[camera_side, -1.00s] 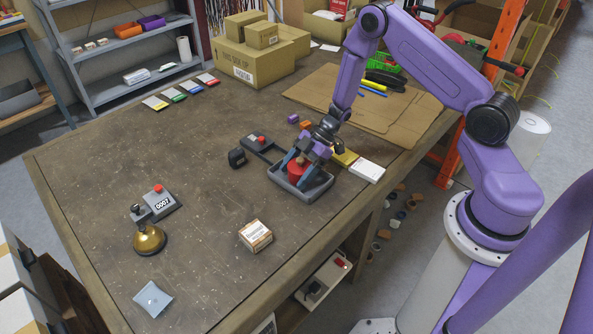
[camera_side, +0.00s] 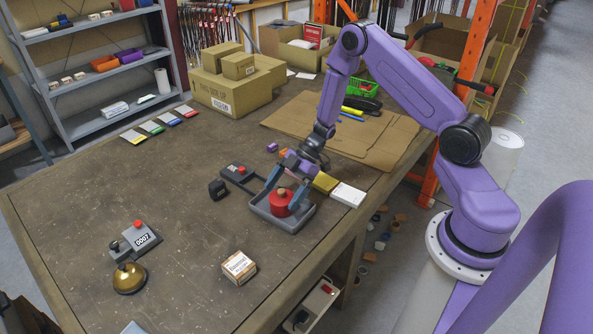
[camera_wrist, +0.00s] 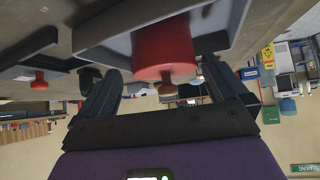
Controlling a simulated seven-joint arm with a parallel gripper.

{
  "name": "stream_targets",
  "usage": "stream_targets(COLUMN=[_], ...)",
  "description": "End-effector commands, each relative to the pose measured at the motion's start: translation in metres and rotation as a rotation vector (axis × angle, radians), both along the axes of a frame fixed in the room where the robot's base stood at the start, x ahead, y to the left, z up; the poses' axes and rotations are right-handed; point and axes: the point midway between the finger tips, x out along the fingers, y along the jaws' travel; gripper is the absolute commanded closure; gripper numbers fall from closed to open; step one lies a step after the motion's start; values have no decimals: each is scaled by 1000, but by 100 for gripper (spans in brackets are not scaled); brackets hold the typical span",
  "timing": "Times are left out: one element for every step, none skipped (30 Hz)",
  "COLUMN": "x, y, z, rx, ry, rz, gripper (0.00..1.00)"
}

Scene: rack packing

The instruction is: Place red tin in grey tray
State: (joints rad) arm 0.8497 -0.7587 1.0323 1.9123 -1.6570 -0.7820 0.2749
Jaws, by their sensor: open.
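In the wrist view, the red tin (camera_wrist: 165,48) sits against the grey tray (camera_wrist: 105,54) between the spread fingers of my gripper (camera_wrist: 158,82). Gaps show between the fingers and the tin there.
A grey device with a red button (camera_side: 238,172) and a small black block (camera_side: 217,189) lie left of the tray. A yellow box (camera_side: 325,182) and a white box (camera_side: 348,195) are close at its right. A small carton (camera_side: 239,267) stands in front. The table's left-middle is clear.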

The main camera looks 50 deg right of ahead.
Motion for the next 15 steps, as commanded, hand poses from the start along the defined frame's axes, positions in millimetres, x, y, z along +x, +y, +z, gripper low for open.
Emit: stream_targets(x=[0, -2, -2, -3, -4, -6, -6, -7, -8, -9, -9, -10, -10, -11, -12], y=[-9, -13, -19, -23, -27, -33, -36, -40, -44, -47, -50, -53, -55, -56, -58], z=[9, 14, 20, 24, 28, 33, 37, 41, 45, 48, 51, 54, 56, 57, 59], rx=[0, 0, 0, 0, -1, -1, -1, 0, 0, -1, -1, -1, -1, 1, 1], ry=[-4, -3, -5, -4, -4, -3, -4, -3, -4, -3, -3, -3, -3, -2, -1], rz=[-4, -4, -4, -4, -4, -4, -4, -3, -3, -2, -3, -2, -3, -2, -1], gripper=[0, 0, 0, 0, 0, 0, 0, 0, 0, 0, 0, 0, 0, 0, 0])
